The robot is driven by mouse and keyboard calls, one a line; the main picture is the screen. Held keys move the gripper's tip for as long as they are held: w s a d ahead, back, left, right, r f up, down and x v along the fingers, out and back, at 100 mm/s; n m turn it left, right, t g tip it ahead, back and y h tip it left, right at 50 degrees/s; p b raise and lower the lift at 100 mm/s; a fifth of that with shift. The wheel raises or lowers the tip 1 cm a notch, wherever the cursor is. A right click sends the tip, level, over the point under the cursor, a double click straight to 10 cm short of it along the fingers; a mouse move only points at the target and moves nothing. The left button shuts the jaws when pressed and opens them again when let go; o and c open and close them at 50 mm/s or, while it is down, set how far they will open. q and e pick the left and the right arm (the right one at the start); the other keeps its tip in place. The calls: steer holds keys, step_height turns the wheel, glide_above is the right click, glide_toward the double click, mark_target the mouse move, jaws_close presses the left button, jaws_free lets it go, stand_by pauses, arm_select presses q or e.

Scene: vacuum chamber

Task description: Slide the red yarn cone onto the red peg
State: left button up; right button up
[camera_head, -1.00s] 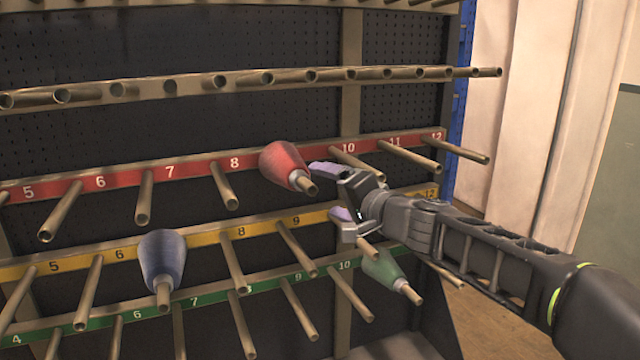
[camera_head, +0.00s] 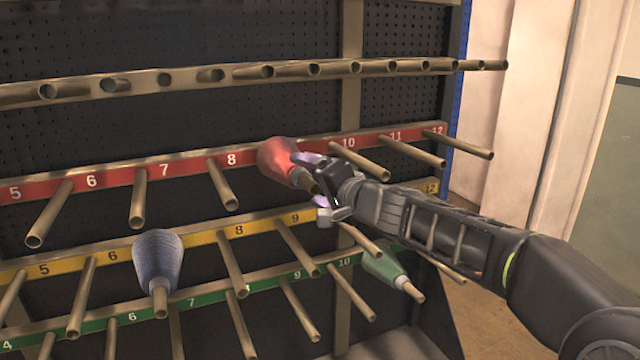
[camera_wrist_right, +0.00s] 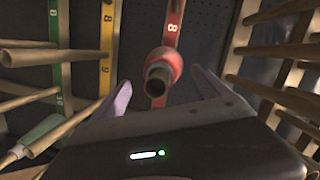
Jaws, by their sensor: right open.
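The red yarn cone (camera_head: 281,160) sits on a peg of the red strip (camera_head: 122,176), between the labels 8 and 10, with its narrow end and the peg tip facing out. My right gripper (camera_head: 318,180) is open at the cone's narrow end, its fingers around the peg tip. In the right wrist view the cone (camera_wrist_right: 165,66) lies between the two spread purple fingers (camera_wrist_right: 165,95), with the peg's hollow end in front. The fingers do not visibly touch the cone. My left gripper is not in view.
A blue cone (camera_head: 159,262) hangs on a peg of the yellow strip at lower left. A green cone (camera_head: 385,266) sits on a peg just below my right arm. Bare metal pegs stick out all around. Open floor (camera_head: 480,310) lies at the right.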

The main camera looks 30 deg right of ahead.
mark_target(289, 167)
steer(key=shift+x, duration=2)
steer(key=shift+c, duration=0.5)
steer(key=shift+r, duration=0.15)
jaws_close()
